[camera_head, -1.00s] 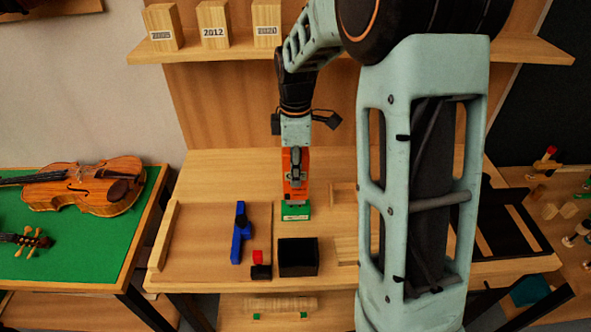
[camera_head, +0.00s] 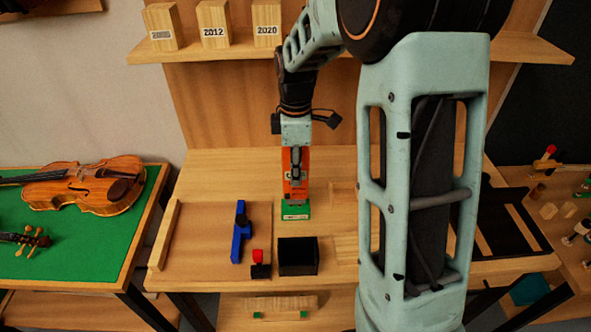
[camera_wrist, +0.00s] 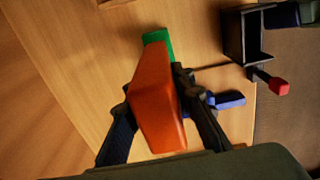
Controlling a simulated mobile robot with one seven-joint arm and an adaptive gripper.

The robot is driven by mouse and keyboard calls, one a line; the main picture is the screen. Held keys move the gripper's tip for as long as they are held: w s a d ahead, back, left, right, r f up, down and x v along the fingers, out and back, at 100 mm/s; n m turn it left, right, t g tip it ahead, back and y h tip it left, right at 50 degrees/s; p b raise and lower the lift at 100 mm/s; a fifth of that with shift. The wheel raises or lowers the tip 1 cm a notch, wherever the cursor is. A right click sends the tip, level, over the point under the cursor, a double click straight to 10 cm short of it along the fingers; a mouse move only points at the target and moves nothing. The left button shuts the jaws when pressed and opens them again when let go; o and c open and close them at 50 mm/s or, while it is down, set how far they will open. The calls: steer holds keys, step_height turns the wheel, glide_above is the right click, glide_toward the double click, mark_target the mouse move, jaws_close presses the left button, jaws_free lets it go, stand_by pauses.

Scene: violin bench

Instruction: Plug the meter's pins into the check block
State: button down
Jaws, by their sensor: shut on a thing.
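The orange meter (camera_head: 286,187) is upright in my gripper (camera_head: 295,183), right above the green check block (camera_head: 296,215) on the bench. In the wrist view, my gripper (camera_wrist: 165,120) has its two dark fingers on either side of the meter (camera_wrist: 157,105), and the check block (camera_wrist: 158,40) shows past the meter's far end. The meter's lower end overlaps the block in the head view. The pins and the block's holes are hidden, so I cannot tell whether the pins are in or just above it.
A black open box (camera_head: 298,258) stands in front of the block. A blue tool (camera_head: 240,238) and a red-and-black piece (camera_head: 258,262) lie to its left. A violin (camera_head: 95,187) rests on the green mat at left.

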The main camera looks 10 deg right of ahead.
steer(key=shift+f+b, duration=0.9)
steer(key=shift+f, duration=0.4)
stand_by(2.1)
steer(key=shift+r, duration=0.1)
step_height(320, 180, up, 7)
steer(key=p, duration=0.5)
stand_by(0.8)
steer(key=shift+d, duration=0.15)
stand_by(0.3)
